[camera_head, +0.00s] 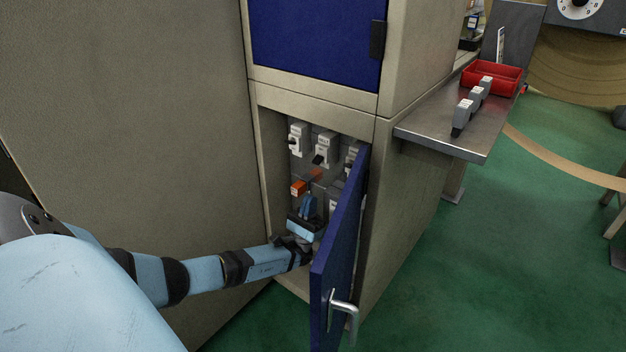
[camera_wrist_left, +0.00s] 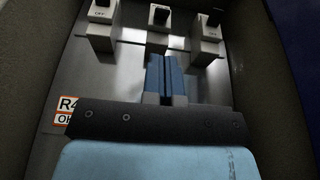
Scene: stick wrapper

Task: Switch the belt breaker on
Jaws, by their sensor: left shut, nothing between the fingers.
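An open lower cabinet compartment holds a grey panel with several breakers. One breaker (camera_head: 325,150) sits upper middle with a dark lever; its label is too small to read surely, so I cannot say for certain which is the belt breaker. Another breaker (camera_head: 296,140) is to its left. My left gripper (camera_head: 308,203) is inside the compartment, below these breakers, its fingers shut and empty. In the left wrist view, the shut blue fingers (camera_wrist_left: 166,76) point up toward a middle breaker (camera_wrist_left: 158,22), apart from it or just below it. My right gripper is not in view.
The blue door (camera_head: 342,245) stands open at the right of the compartment, close to my left wrist. An orange-and-white label (camera_head: 298,187) is on the panel's left. A steel shelf (camera_head: 450,130) bears a red bin (camera_head: 490,78) and several grey breakers.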

